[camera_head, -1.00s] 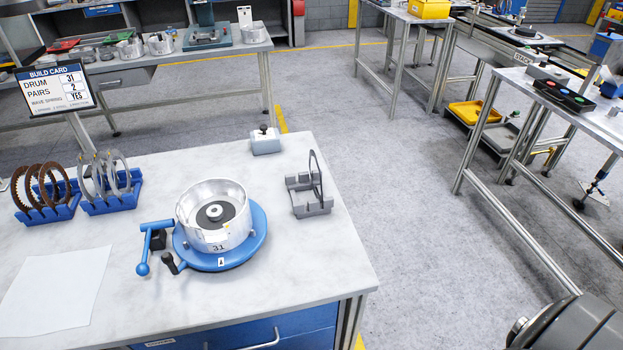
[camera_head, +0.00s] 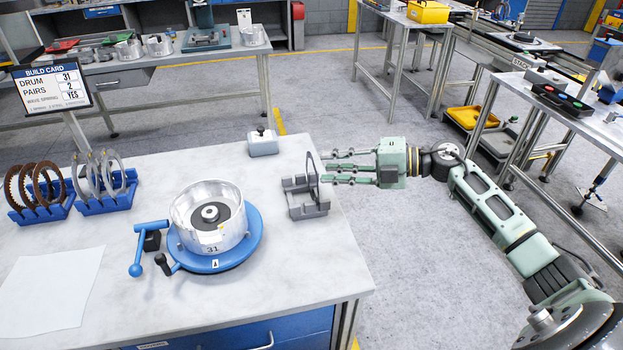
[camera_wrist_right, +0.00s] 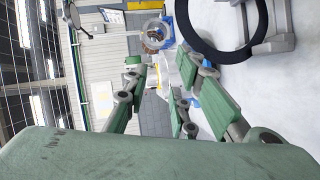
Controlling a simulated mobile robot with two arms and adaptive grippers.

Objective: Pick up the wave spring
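The wave spring (camera_head: 309,163) is a thin dark ring standing upright in a grey cradle (camera_head: 310,208) near the table's right edge. It also shows as a dark curved band at the upper right of the right wrist view (camera_wrist_right: 222,55), partly cut off by the frame. My right gripper (camera_head: 324,167) comes in from the right, with its fingertips just right of the ring. Its green fingers are spread apart with nothing held between them, as the right wrist view also shows (camera_wrist_right: 158,80). I cannot tell whether a fingertip touches the ring. My left gripper is not in view.
A silver drum (camera_head: 210,218) marked 31 sits on a blue round fixture with a handle. Blue racks hold brown rings (camera_head: 38,187) and grey rings (camera_head: 98,176). The table between drum and cradle is clear.

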